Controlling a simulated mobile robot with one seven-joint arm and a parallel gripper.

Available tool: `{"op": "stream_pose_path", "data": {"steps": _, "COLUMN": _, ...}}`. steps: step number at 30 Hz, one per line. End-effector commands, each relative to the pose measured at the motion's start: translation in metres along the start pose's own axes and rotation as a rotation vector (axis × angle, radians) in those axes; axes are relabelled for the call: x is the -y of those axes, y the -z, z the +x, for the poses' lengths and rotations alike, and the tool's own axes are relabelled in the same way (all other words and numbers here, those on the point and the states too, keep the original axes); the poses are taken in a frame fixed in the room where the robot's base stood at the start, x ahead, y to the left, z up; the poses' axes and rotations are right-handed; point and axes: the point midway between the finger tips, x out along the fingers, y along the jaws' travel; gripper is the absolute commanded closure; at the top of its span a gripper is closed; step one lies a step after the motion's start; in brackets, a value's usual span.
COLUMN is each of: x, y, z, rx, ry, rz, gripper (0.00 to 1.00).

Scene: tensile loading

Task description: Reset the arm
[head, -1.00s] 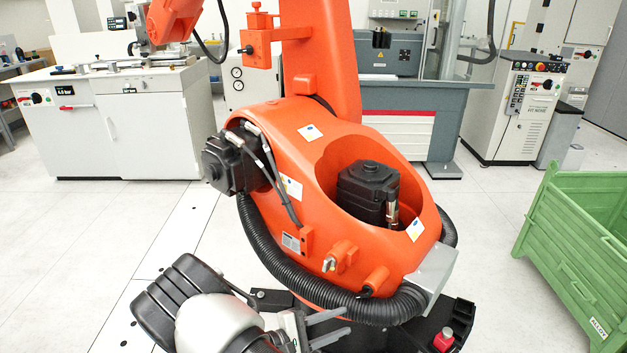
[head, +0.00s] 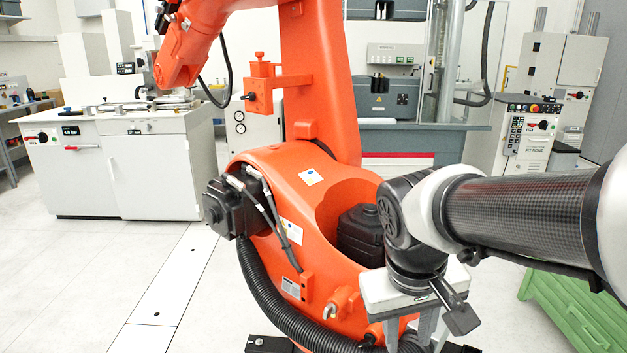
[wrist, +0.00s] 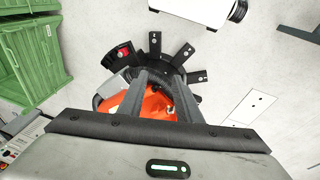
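My gripper (head: 410,335) hangs below my black and white wrist at the lower right of the head view, in front of the orange industrial robot (head: 330,255). Its two grey fingers point down and stand apart, with nothing seen between them; their tips are partly cut off or hard to make out. In the wrist view my gripper (wrist: 149,80) shows its two dark fingers apart, with the orange robot (wrist: 158,103) below and between them. My arm reaches in from the right edge of the head view and hides part of the orange robot.
A green crate (head: 575,310) stands at the lower right, partly behind my arm; green crates (wrist: 28,55) also show in the wrist view. A white cabinet bench (head: 150,165) is at the left, a control cabinet (head: 527,140) at the right. The floor at left is clear.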

Motion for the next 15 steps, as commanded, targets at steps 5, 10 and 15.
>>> {"op": "stream_pose_path", "data": {"steps": 5, "x": -0.003, "y": -0.019, "z": -0.03, "rx": -0.138, "ry": 0.066, "rz": 0.083, "gripper": 0.69}}
{"op": "stream_pose_path", "data": {"steps": 10, "x": -0.003, "y": -0.031, "z": -0.049, "rx": -0.241, "ry": 0.101, "rz": 0.135, "gripper": 0.69}}
{"op": "stream_pose_path", "data": {"steps": 15, "x": -0.005, "y": -0.035, "z": -0.078, "rx": -0.311, "ry": 0.119, "rz": 0.165, "gripper": 0.69}}
